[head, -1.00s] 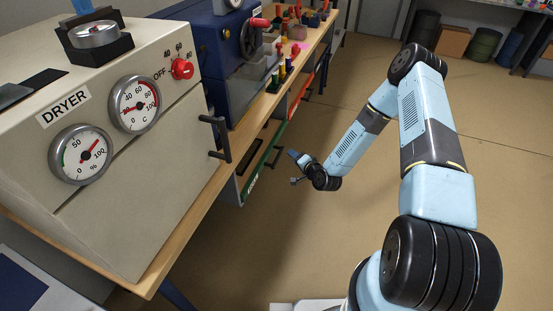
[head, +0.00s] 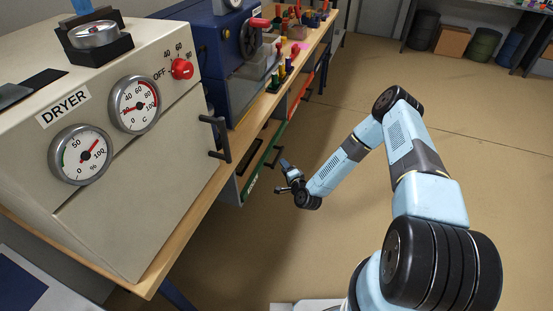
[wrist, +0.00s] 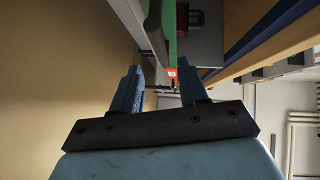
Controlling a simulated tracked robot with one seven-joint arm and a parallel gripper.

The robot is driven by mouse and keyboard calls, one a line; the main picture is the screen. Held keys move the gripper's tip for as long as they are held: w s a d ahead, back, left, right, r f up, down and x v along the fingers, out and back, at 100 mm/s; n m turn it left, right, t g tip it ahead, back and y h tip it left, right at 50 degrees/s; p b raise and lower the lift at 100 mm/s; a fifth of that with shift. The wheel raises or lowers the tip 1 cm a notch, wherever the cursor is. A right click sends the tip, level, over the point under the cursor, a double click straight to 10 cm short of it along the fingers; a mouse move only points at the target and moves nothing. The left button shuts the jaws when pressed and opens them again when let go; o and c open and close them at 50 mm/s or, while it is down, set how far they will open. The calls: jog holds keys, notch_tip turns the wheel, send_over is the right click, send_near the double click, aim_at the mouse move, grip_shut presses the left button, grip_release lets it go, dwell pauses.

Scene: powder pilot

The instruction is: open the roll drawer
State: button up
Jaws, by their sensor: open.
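Under the bench, a green drawer front (head: 262,165) with a dark handle (head: 276,157) faces the open floor; its small white label is too small to read. Beyond it is an orange-red drawer front (head: 294,99). I cannot tell which is the roll drawer. My gripper (head: 281,178) is open and empty, beside the green front and close to its handle. In the wrist view, my gripper (wrist: 160,82) has its two blue fingers apart, with the green front (wrist: 169,32) and part of a dark handle (wrist: 153,18) ahead of them. No contact is visible.
The wooden bench top (head: 185,212) carries the dryer (head: 130,180) with its own handle (head: 216,138), a blue machine (head: 215,60) and several small coloured items. The floor (head: 320,250) beside the bench is clear. Barrels and a box stand far back.

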aim_at(277, 158)
jog(key=x, duration=0.8)
grip_shut()
jog(key=shift+d, duration=0.1)
dwell(0.4)
